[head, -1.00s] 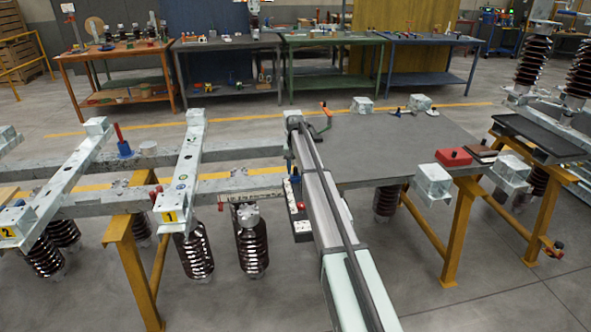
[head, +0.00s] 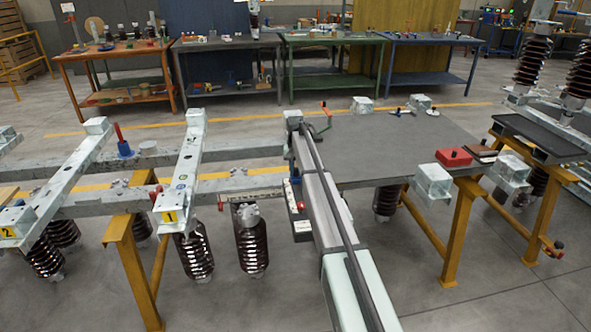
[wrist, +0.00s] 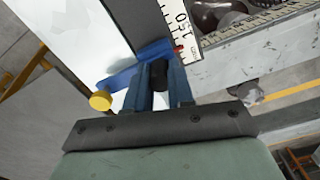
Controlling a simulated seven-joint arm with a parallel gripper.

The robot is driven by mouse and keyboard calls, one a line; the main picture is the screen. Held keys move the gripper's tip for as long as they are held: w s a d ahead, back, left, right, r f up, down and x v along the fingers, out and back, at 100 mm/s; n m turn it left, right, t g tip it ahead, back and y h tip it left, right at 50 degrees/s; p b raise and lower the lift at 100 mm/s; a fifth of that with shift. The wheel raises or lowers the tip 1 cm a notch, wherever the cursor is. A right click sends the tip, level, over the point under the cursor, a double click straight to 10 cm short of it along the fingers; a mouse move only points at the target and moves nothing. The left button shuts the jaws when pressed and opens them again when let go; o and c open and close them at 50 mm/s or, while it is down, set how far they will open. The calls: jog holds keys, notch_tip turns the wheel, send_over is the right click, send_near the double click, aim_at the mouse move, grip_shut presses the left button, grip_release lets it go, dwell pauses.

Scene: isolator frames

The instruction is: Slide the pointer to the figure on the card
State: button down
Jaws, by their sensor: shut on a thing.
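In the wrist view my gripper (wrist: 162,95) has its two blue fingers shut on a black knob (wrist: 159,74). The knob stands at a blue pointer bar (wrist: 130,69), which lies slantwise across the fingertips. The bar has a red tip (wrist: 178,48) at the edge of a white scale strip (wrist: 181,30). The figure 150 shows on the strip near the red tip. A yellow knob (wrist: 100,101) sits at the bar's other end. I cannot make out the card's figure.
A grey rail (head: 90,206) runs left from my arm, with a frame marked 1 (head: 168,217) across it. A grey table (head: 380,150) lies to the right, with a red box (head: 453,157) near its edge. Ribbed brown insulators (head: 250,240) hang below.

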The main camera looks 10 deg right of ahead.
jog(key=s, duration=1.2)
jog(key=shift+s, duration=0.2)
jog(key=shift+w, duration=0.1)
jog(key=c, duration=1)
grip_release()
jog(key=shift+r, duration=0.1)
notch_tip(320, 180, up, 14)
jog(key=shift+f, duration=0.15)
